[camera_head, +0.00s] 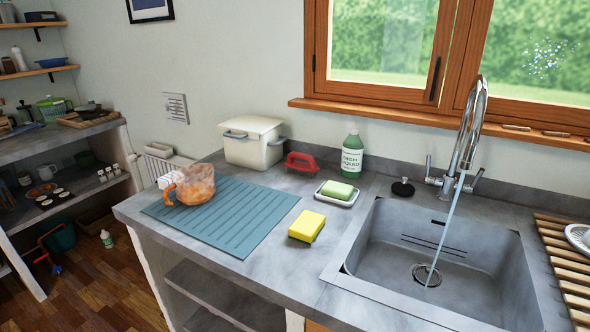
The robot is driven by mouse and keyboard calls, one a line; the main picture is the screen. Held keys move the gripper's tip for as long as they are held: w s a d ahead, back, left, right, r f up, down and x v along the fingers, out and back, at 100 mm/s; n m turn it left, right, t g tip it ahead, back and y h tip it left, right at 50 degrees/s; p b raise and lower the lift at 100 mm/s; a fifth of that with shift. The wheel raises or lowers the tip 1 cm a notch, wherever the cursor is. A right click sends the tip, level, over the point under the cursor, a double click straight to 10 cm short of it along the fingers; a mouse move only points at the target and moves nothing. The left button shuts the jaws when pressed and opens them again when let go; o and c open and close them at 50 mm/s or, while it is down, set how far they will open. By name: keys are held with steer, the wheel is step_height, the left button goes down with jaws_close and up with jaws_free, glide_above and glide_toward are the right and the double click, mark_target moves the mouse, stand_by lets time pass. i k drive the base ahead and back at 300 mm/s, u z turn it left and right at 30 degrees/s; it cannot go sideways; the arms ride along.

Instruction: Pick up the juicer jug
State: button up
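The likely juicer jug (195,186) is a see-through orange-brown vessel with an orange handle on its left, near the handle of which a white part shows. It rests on the ribbed blue drying mat (235,222), towards the mat's back left, near the counter's left end. Whether it is upright or tipped over is hard to tell at this size. Nothing touches or covers it from the front. My gripper is not in view.
Behind the mat stand a cream lidded bin (252,148) and a red brush (300,163). A yellow sponge (307,227), soap dish (337,195) and green bottle (352,156) lie to the right. The sink (440,262) has water running. Open floor (105,285) lies left.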

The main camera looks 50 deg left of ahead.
mark_target(190, 188)
steer(key=u, duration=2.45)
steer(key=k, duration=0.6)
steer(key=z, duration=0.35)
steer(key=i, duration=1.2)
steer(key=u, duration=0.5)
